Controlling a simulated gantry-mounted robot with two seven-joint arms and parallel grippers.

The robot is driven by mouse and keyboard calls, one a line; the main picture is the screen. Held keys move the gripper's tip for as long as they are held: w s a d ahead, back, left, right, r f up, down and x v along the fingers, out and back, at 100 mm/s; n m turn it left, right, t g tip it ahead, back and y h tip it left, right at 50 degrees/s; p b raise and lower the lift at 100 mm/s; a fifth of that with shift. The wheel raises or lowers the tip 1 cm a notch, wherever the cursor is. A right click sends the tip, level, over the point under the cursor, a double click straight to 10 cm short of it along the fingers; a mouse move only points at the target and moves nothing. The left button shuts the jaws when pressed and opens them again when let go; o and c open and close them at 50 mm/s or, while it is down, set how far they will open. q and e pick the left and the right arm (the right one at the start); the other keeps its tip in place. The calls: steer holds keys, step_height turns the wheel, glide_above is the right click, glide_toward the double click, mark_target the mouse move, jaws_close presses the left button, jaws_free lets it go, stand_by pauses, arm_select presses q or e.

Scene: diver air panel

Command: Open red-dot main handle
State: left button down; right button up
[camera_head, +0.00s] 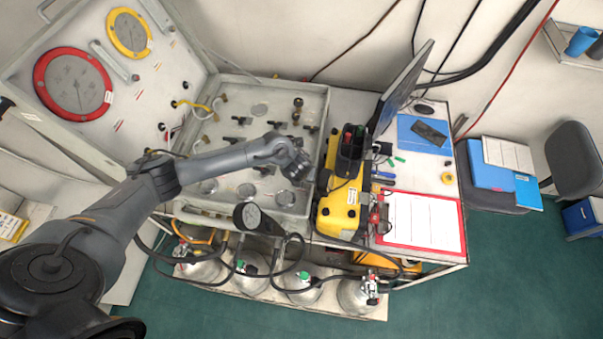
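My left arm comes in from the left, and its gripper (297,168) is over the right part of the diver air panel (318,98). The fingers are too small and dark to tell whether they are open or shut, or whether they touch anything. Several black handles and knobs show on the panel, among them a dark handle (241,120) beyond my forearm. I cannot make out a red dot on any handle of the flat panel. My forearm hides part of the panel's middle. My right gripper is not in view.
The raised panel with a red-rimmed gauge (73,84) and a yellow-rimmed gauge (129,33) stands at the left. A yellow case (338,211) stands close to the right of my gripper. A red clipboard (421,222) lies farther right. Silver cylinders (250,272) stand below.

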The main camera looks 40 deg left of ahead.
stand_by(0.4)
arm_select(q)
steer(key=c, duration=1.1)
jaws_free()
steer(key=shift+r, duration=0.3)
steer(key=p+v, duration=0.2)
steer(key=v, duration=0.8)
steer(key=shift+s+d+r, duration=0.1)
steer(key=shift+r, duration=0.05)
